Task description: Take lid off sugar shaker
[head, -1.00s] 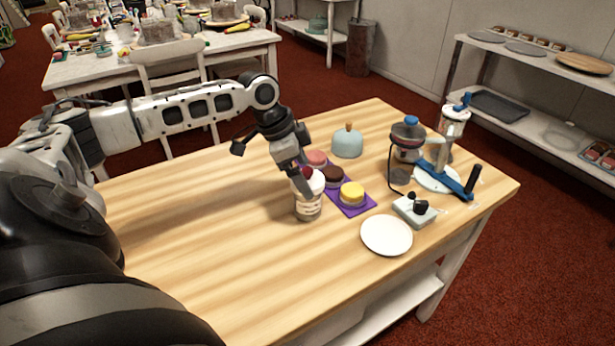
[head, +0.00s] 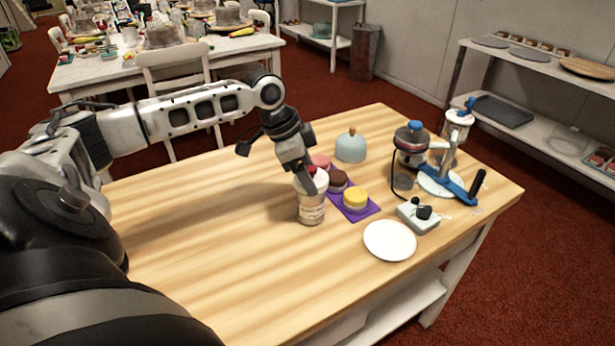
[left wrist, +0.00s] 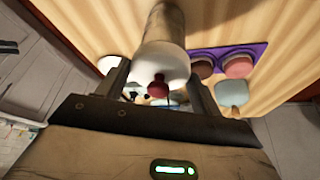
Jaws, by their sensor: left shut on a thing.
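The sugar shaker (head: 311,211) is a clear jar with a pale label, standing upright on the wooden table. Its white lid (head: 320,180) has a red knob and sits at the jar's mouth, seemingly a little raised; I cannot tell whether a gap is open all round. My left gripper (head: 310,178) comes down from above and is shut on the lid. In the left wrist view the white lid (left wrist: 160,66) and red knob lie between the two fingers, with the jar body beyond. My right gripper is not in view.
Right of the shaker are several cakes on a purple mat (head: 371,209), close by. A white plate (head: 389,240), a small grey device (head: 418,214), a blue dome (head: 350,148) and a blue-handled apparatus (head: 462,190) stand further right. The table's left side (head: 200,240) is clear.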

